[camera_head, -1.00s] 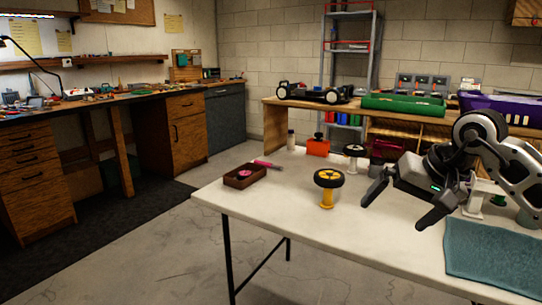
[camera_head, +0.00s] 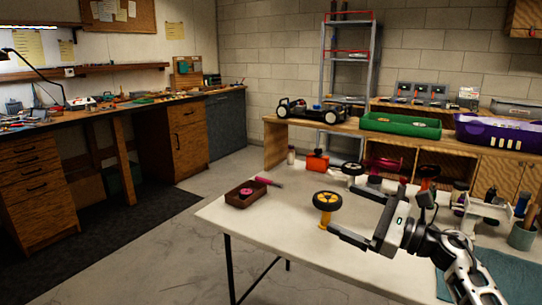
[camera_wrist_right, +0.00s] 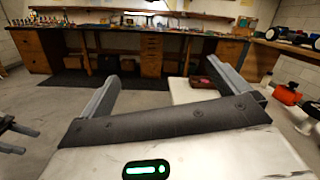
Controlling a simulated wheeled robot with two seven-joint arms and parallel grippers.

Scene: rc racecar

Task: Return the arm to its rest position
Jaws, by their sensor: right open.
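My right gripper (camera_head: 342,210) is open in the head view, with nothing between its fingers. It is above the right part of the white table (camera_head: 275,234), its fingers pointing left towards the wheel on the yellow stand (camera_head: 327,208). Its fingers also show spread and empty in the right wrist view (camera_wrist_right: 168,85). My right arm comes in from the lower right and covers part of the teal mat (camera_head: 505,268). In the right wrist view, dark finger-like parts at the left edge look like my left gripper (camera_wrist_right: 12,135), cut off by the frame. The head view does not show my left arm.
A brown tray (camera_head: 235,199) and pink-handled tool (camera_head: 268,182) are on the table's left. Behind are a green tray (camera_head: 400,131), a purple bin (camera_head: 490,137) and an RC car (camera_head: 318,110).

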